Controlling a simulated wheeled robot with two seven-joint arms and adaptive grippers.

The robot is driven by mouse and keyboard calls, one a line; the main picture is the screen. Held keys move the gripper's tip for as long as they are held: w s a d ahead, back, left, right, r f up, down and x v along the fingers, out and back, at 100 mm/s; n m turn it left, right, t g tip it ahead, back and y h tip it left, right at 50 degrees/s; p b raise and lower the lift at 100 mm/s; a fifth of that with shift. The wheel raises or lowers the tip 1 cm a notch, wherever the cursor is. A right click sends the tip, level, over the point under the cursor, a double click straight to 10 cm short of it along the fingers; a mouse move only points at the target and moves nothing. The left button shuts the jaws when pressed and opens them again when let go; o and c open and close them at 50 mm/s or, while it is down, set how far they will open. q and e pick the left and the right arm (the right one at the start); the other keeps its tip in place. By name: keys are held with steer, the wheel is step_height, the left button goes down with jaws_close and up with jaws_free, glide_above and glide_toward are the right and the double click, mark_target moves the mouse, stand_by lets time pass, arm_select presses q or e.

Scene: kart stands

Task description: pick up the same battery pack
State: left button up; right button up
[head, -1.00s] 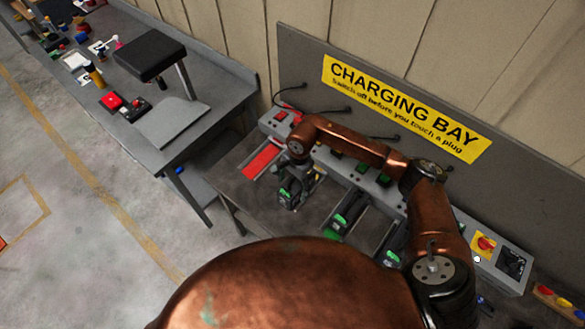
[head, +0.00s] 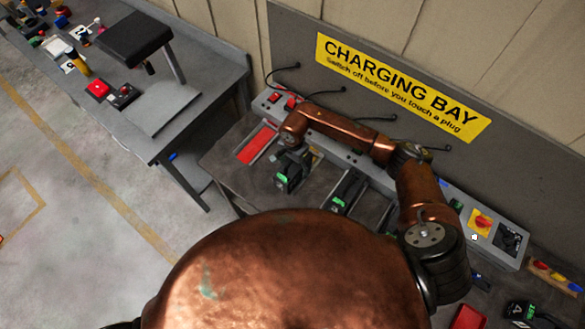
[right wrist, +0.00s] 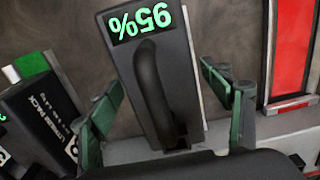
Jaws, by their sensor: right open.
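The battery pack (right wrist: 152,75) is a dark block with a black handle and a green 95% display. In the right wrist view it lies between the two fingers of my right gripper (right wrist: 168,112). The fingers are spread, one on each side, with gaps to the pack. In the head view the right gripper (head: 297,160) is over the same pack (head: 284,180) on the charging bench, partly hiding it. My left gripper is not in view.
A red empty slot (head: 256,143) is left of the pack; it also shows in the right wrist view (right wrist: 290,48). Another pack (head: 344,194) sits to the right, close by. The charger strip (head: 350,157) and wall stand behind. A grey workbench (head: 185,120) is at left.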

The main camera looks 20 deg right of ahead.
step_height(320, 180, down, 2)
steer(key=shift+w, duration=0.1)
jaws_close()
steer(key=shift+a+r, duration=0.1)
stand_by(1.0)
